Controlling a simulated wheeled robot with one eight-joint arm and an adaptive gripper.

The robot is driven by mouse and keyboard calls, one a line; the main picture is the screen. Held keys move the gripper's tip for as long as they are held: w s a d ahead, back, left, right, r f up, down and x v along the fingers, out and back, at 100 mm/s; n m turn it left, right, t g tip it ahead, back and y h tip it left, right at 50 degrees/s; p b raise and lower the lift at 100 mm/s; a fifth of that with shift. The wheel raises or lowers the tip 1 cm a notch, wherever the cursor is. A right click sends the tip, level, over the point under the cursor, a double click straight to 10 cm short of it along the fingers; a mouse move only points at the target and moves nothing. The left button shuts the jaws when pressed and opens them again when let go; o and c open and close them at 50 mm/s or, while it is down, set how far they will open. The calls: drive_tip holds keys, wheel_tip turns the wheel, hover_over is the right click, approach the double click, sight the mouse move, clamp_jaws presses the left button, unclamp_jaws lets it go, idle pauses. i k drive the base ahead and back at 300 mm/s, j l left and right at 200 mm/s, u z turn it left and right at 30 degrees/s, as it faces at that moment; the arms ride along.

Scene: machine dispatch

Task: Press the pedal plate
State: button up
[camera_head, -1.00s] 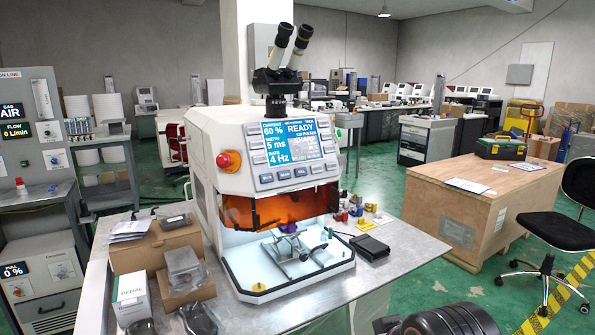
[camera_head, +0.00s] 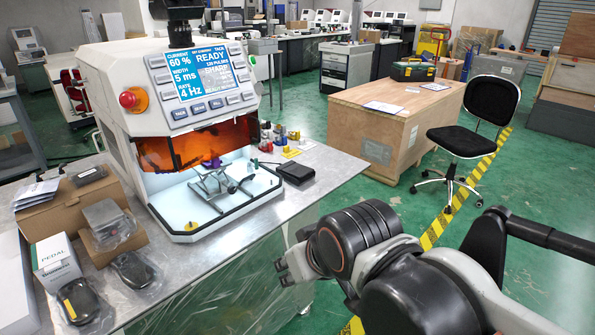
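A white box printed PEDAL (camera_head: 56,259) stands at the left end of the metal bench. In front of it lies a black pedal-like piece with a yellow label (camera_head: 80,302), in clear wrapping. A second dark rounded piece (camera_head: 133,268) lies in a clear bag to its right. I cannot tell which of these, if any, is the pedal plate. My gripper (camera_head: 283,269) seems to be the pale end of my arm, beyond the bench's front edge, right of and well apart from these pieces. Its fingers are too small and partly hidden to tell open from shut.
A white machine with a lit screen (camera_head: 204,69) and a red button (camera_head: 128,99) stands on the metal bench (camera_head: 315,168). Cartons (camera_head: 72,207) crowd the bench's left end. A wooden crate (camera_head: 370,120) and a black chair (camera_head: 470,135) stand right. Green floor between is clear.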

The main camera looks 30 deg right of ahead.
sight(299, 170)
drive_tip(key=i+l+z, duration=0.1)
drive_tip(key=i+l, duration=0.15)
drive_tip(key=i, duration=0.25)
drive_tip(key=i+l+z, duration=0.1)
drive_tip(key=i, duration=0.4)
drive_tip(key=i+l+u, duration=0.1)
drive_tip(key=i+l, duration=0.05)
drive_tip(key=i, duration=0.05)
